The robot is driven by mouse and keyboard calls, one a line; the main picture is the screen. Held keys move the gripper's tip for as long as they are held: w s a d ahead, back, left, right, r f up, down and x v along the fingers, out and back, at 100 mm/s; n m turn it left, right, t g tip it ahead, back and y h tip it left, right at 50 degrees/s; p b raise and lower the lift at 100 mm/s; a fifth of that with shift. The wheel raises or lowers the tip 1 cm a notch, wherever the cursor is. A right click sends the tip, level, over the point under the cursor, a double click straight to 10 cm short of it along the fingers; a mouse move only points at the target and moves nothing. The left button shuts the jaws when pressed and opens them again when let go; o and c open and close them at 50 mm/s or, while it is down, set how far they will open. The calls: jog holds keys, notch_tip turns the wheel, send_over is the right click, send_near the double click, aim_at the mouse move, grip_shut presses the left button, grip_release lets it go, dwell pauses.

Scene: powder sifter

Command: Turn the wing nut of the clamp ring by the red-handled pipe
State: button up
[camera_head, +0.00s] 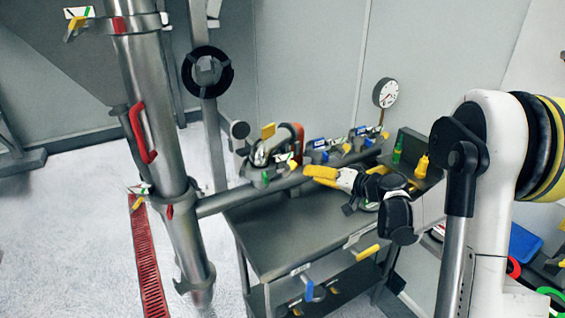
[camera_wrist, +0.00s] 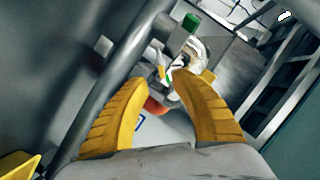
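The red-handled pipe is a thick steel pipe (camera_head: 176,170) standing slightly tilted at the left of the head view, with a red handle (camera_head: 143,132) on its side. One clamp ring (camera_head: 168,196) sits around it below the handle, with small yellow, green and red parts; another clamp (camera_head: 122,24) is near the top. The wing nut is too small to tell apart surely. My gripper (camera_head: 318,174) is right of the pipe, over the bench and well apart from it. In the wrist view my gripper (camera_wrist: 164,80) has its yellow fingers apart, with nothing held between them.
A steel bench (camera_head: 275,245) stands below my gripper. A horizontal pipe (camera_head: 235,200) joins the upright pipe and runs past the gripper. Clamps with coloured parts and an orange ring (camera_head: 298,138) lie behind it. A gauge (camera_head: 386,93) stands at the back.

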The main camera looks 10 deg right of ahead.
aim_at(293, 170)
jog(key=b+x, duration=0.2)
jog(key=x, duration=0.8)
jog(key=shift+a+b, duration=0.15)
jog(key=shift+b, duration=0.15)
grip_shut()
